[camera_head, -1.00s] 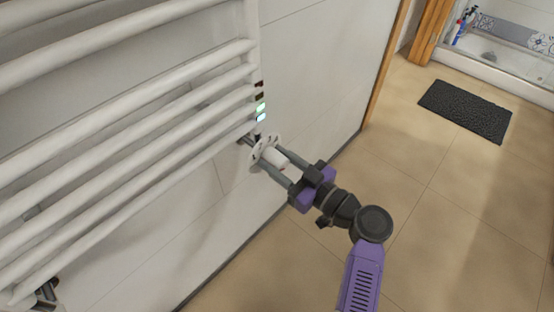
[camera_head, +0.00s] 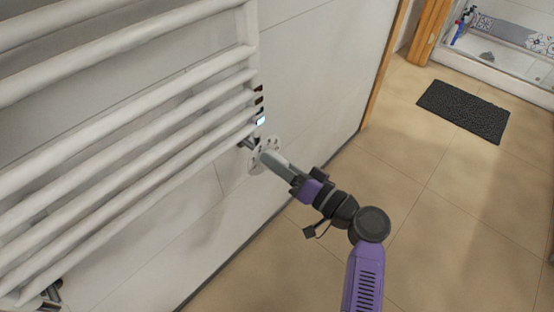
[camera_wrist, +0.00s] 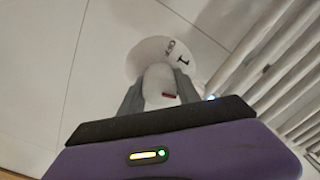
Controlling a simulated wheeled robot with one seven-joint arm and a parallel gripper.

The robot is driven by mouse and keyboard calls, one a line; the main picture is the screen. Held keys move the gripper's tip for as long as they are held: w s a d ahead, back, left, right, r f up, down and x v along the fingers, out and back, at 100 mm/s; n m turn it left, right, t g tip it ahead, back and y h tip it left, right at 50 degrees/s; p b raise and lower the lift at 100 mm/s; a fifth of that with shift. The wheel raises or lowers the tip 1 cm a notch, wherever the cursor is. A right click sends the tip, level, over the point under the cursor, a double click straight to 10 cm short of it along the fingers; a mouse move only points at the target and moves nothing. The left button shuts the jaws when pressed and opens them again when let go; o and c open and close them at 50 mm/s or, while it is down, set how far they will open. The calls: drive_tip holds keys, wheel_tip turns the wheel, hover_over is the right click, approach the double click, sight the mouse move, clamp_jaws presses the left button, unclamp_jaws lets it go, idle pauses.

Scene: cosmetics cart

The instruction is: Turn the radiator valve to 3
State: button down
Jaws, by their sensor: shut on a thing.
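The white radiator valve (camera_head: 258,155) sits at the lower right corner of the towel radiator (camera_head: 130,130). My gripper (camera_head: 272,160) is at the valve, its fingers closed around the knob, and covers part of it in the head view. In the wrist view the fingers (camera_wrist: 156,92) grip the white knob (camera_wrist: 160,78) from both sides. Behind it is the valve's round dial (camera_wrist: 158,52) with dark marks; a "1" shows at its right. A small red mark is on the knob between the fingers. The set number cannot be read.
White radiator bars run close to the left of my gripper. A small lit display (camera_head: 261,120) is just above the valve. The tiled wall (camera_head: 310,80) is behind. The tan floor (camera_head: 400,170) at right is open, with a dark mat (camera_head: 463,110) farther back.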

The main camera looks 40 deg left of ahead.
drive_tip(key=m+p, duration=0.1)
drive_tip(key=m, duration=0.3)
drive_tip(key=shift+m+p, duration=0.7)
drive_tip(key=shift+m, duration=0.6)
drive_tip(key=shift+f, duration=0.1)
drive_tip(key=c, duration=0.9)
unclamp_jaws()
drive_tip(key=shift+o, duration=0.2)
drive_tip(key=d+p, duration=0.1)
drive_tip(key=d, duration=0.6)
drive_tip(key=shift+s+d+p, duration=0.25)
drive_tip(key=shift+d+p, duration=0.1)
drive_tip(key=shift+d, duration=0.05)
